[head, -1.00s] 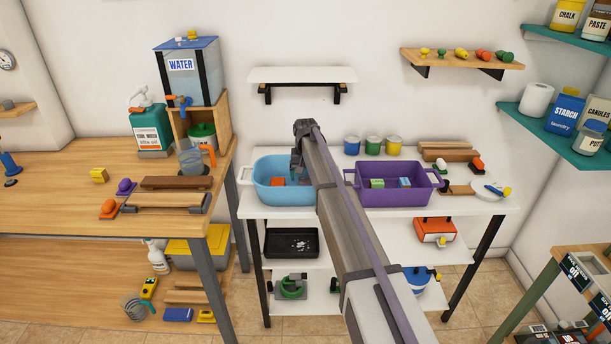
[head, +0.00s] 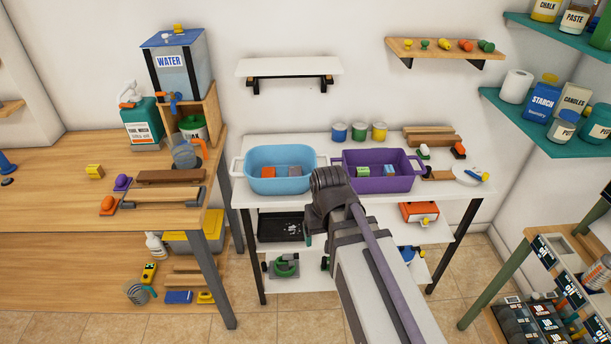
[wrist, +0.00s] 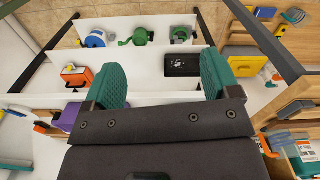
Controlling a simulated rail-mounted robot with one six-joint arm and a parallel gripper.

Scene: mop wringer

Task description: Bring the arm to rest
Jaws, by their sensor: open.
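My gripper is open and empty in the wrist view (wrist: 160,85), its two teal-padded fingers spread wide apart. In the head view my arm is drawn back in front of the white shelf unit, with its wrist low and the fingers mostly hidden behind it. The blue tub (head: 262,184) stands on the top shelf with an orange block (head: 269,172) and a grey block (head: 294,173) in it. The purple tub (head: 374,186) stands to its right with a green-and-white block (head: 362,171) and a blue-and-white block (head: 389,170) in it.
A black tray (head: 281,227) lies on the middle shelf, left of my arm. An orange box (head: 419,212) is to the right. A wooden bench (head: 60,195) stands left and a rack of dark containers (head: 540,300) at lower right. The floor between is clear.

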